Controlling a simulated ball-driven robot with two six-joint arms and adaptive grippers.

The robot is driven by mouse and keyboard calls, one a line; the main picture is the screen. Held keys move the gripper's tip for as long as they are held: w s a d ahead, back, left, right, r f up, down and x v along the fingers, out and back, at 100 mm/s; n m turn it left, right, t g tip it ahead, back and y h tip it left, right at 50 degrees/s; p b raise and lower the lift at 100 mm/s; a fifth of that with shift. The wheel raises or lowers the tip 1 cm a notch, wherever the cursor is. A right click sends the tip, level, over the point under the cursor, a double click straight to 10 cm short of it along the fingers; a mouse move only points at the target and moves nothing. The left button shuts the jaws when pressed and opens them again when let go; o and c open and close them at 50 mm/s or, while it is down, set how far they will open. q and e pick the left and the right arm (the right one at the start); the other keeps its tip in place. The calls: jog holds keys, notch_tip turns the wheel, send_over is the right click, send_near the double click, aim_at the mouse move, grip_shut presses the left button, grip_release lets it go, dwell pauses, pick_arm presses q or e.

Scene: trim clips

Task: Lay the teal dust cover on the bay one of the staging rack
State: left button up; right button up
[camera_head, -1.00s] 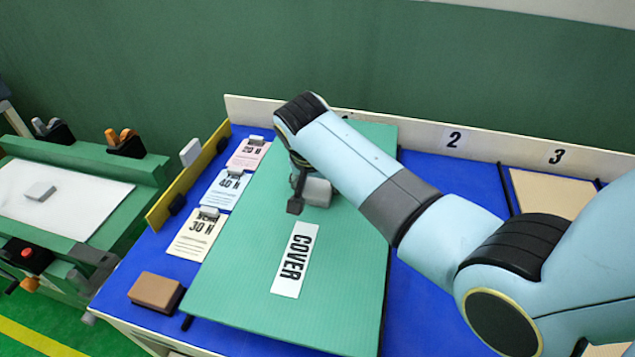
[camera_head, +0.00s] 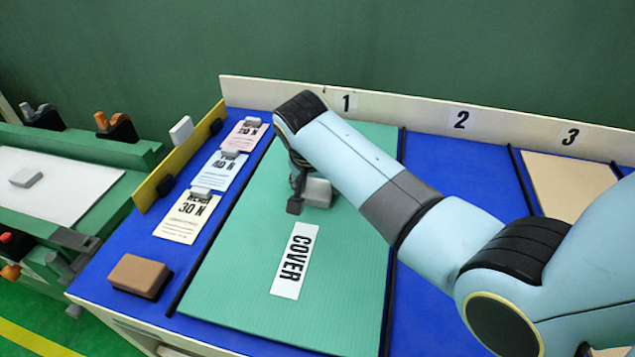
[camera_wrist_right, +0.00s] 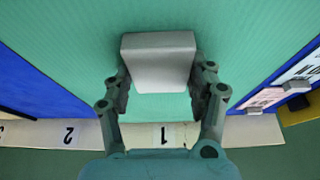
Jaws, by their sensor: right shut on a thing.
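The teal dust cover (camera_head: 240,270) is a large ribbed panel with a white COVER label (camera_head: 295,260) and a grey block-shaped handle (camera_head: 318,192). It lies over or on bay one of the blue staging rack (camera_head: 110,265), below the number 1 sign (camera_head: 347,102), between two black dividers. I cannot tell whether it touches the rack surface. My right gripper (camera_head: 307,195) is at the handle. In the right wrist view the fingers (camera_wrist_right: 160,90) are shut on both sides of the handle (camera_wrist_right: 158,62). My left gripper is not in view.
Number 2 (camera_head: 461,119) and number 3 (camera_head: 570,136) signs mark the bays to the right; a tan panel (camera_head: 565,185) lies in bay three. Force cards (camera_head: 190,215) and a brown block (camera_head: 139,275) sit left of the cover. A green bench (camera_head: 90,160) stands farther left.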

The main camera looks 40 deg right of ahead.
jog(key=shift+f, duration=0.4)
jog(key=o, duration=1.5)
jog(key=shift+o, duration=0.2)
jog(key=v, duration=1.2)
